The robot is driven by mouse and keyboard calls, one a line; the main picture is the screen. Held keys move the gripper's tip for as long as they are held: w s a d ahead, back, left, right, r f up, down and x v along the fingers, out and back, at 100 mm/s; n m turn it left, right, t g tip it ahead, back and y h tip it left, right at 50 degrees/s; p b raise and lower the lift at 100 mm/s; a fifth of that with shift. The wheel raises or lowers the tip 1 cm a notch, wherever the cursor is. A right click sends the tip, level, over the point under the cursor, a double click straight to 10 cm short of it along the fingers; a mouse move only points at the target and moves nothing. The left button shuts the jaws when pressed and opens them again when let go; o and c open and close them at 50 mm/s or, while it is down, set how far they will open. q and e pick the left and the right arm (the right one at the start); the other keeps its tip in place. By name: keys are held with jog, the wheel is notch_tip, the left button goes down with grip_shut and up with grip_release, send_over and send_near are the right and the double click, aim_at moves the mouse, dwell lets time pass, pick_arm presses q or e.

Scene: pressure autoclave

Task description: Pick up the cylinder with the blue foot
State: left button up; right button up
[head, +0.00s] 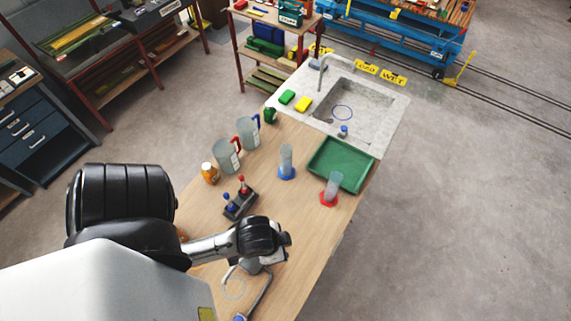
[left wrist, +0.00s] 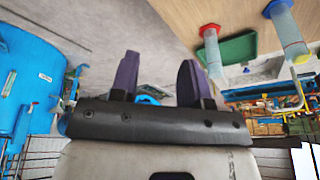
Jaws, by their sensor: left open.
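The cylinder with the blue foot (head: 286,160) stands upright on the wooden table, a clear measuring cylinder. A similar cylinder with a red foot (head: 331,188) stands to its right at the green tray. In the left wrist view the blue-footed cylinder (left wrist: 287,32) is at the upper right and the red-footed one (left wrist: 212,50) is left of it. My left gripper (left wrist: 157,78) has its two purple fingers apart with nothing between them. In the head view my left arm ends above the near part of the table, apart from both cylinders; its fingers cannot be made out. My right gripper is not in view.
The green tray (head: 341,164) lies before the sink (head: 352,110). Two jugs (head: 227,156), an orange bottle (head: 209,173) and a dark stand with red and blue knobs (head: 240,204) occupy the table's left side.

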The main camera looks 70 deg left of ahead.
pick_arm(q)
jog(key=shift+o, duration=0.2)
jog(key=o, duration=0.7)
